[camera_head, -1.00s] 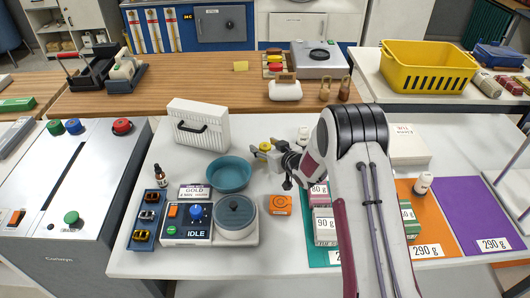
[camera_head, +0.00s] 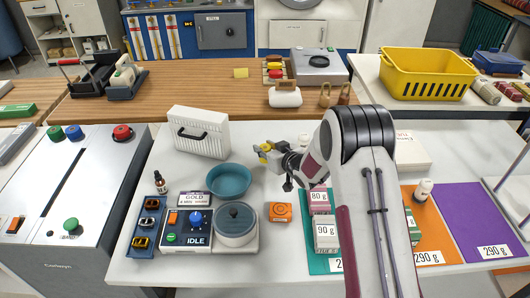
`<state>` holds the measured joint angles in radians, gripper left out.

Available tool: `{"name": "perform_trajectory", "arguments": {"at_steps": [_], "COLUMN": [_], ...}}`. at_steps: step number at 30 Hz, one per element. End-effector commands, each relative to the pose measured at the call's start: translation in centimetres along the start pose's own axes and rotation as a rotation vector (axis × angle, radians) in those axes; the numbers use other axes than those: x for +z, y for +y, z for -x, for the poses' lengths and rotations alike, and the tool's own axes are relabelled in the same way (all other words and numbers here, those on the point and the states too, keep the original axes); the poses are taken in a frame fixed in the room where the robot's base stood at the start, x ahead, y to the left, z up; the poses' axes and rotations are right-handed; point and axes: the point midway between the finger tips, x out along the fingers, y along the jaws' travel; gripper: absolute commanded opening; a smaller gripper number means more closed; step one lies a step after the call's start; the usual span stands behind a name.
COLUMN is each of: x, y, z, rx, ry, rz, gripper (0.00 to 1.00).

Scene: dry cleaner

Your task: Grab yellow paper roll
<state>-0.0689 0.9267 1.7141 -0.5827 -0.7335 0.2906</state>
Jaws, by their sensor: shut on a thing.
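My gripper (camera_head: 266,154) is over the white worktop, just right of the white ribbed case and above and behind the teal bowl (camera_head: 229,181). It is shut on a small yellow thing (camera_head: 265,147) at its fingertips, which looks like the yellow paper roll. The thing is small in view and partly covered by the fingers, so its full shape is hard to tell. My arm reaches in from the lower right and hides part of the worktop.
A yellow basket (camera_head: 428,72) is at back right.

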Motion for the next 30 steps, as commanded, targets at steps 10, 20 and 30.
{"name": "perform_trajectory", "arguments": {"at_steps": [10, 20, 30], "x": [-4.5, -6.7, -6.9], "y": [0.0, 0.0, 0.0], "z": [1.8, 2.7, 2.8], "rx": [-0.001, -0.001, -0.001], "ry": [0.003, 0.002, 0.001], "rz": [0.002, 0.001, 0.001], "gripper": [0.06, 0.06, 0.06]}}
